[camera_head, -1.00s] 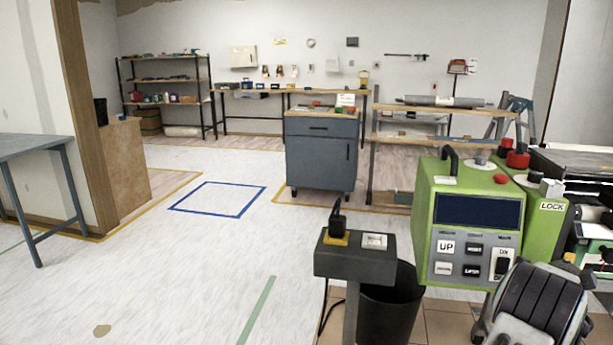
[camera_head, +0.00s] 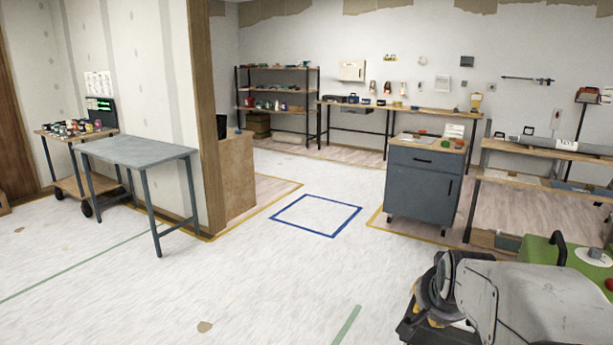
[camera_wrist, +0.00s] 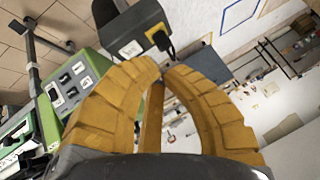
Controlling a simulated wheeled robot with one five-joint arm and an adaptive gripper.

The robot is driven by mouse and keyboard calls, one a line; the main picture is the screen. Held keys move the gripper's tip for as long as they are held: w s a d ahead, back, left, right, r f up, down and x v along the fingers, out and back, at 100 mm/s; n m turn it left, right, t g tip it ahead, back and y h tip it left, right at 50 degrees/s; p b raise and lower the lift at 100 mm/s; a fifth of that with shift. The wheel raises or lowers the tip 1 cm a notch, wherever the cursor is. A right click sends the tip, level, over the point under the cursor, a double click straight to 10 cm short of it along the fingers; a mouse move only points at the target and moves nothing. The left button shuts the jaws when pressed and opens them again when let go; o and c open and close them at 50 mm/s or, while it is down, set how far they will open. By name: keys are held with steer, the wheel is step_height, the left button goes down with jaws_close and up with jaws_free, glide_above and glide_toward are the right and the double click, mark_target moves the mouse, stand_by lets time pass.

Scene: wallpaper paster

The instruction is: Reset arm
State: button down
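My arm (camera_head: 510,300) shows at the lower right of the head view, in front of the green machine. My gripper (camera_wrist: 165,68) shows in the wrist view with its two yellow ridged fingers curved together. The fingertips nearly meet, and I see nothing held between them. The fingertips are not clear in the head view. In the wrist view, the green machine (camera_wrist: 80,75) with its switches is at the left, and a dark grey box (camera_wrist: 135,25) with a black plug lies beyond the fingertips.
A grey table (camera_head: 135,151) and a cart with jars (camera_head: 70,131) stand at the left. A blue-grey cabinet (camera_head: 425,185) and a wooden workbench (camera_head: 545,150) are at the right. Blue tape (camera_head: 317,233) marks a floor square. The middle floor is clear.

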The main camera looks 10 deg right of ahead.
steer(key=s+a+r+n+g+y+p, duration=0.1)
steer(key=s+a+r+n+y+p, duration=0.1)
steer(key=s+a, duration=0.6)
steer(key=s+a+r+n+g+y+p, duration=0.1)
steer(key=s+a+r+n+g+p, duration=0.1)
steer(key=s+a+r+n+p, duration=0.2)
steer(key=s+a+n+p, duration=0.3)
steer(key=s+a+n, duration=0.1)
steer(key=a+n, duration=0.1)
steer(key=shift+s+a+y, duration=0.35)
steer(key=shift+a+y, duration=0.05)
steer(key=shift+a, duration=0.5)
